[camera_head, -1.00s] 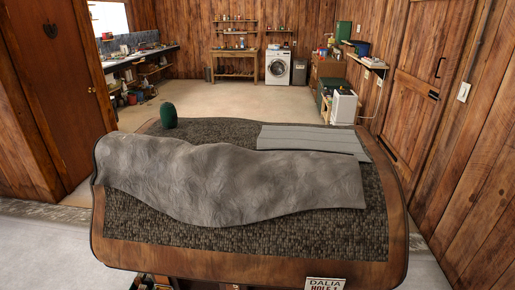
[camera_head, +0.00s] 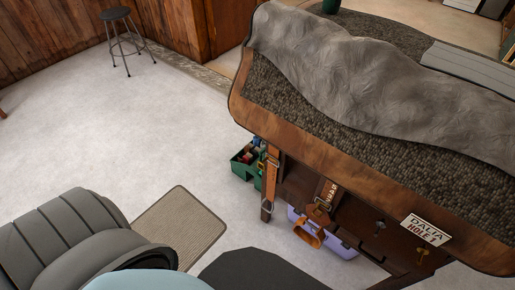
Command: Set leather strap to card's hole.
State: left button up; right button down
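The white card (camera_head: 425,230) reads "DALIA HOLE 1" and sits on the front edge of a wood-rimmed stand (camera_head: 330,160). A tan leather strap (camera_head: 270,182) with a buckle near its top hangs down below the rim, left of the card. A darker brown strap (camera_head: 326,193) with a metal buckle lies beside it, with an orange-tan loop (camera_head: 308,236) below. Single holes in the straps are too small to make out. Neither of my grippers is in view.
A grey cover (camera_head: 360,75) drapes over the stand's dark woven top. A green box (camera_head: 245,168) and a lilac box (camera_head: 345,247) sit below. A beige mat (camera_head: 180,228) lies on the floor, and a stool (camera_head: 122,40) stands far left. Floor between them is clear.

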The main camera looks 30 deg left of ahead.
aim_at(272, 171)
jog(key=u, duration=0.15)
jog(key=k, duration=0.45)
jog(key=u, duration=0.65)
jog(key=i, duration=0.5)
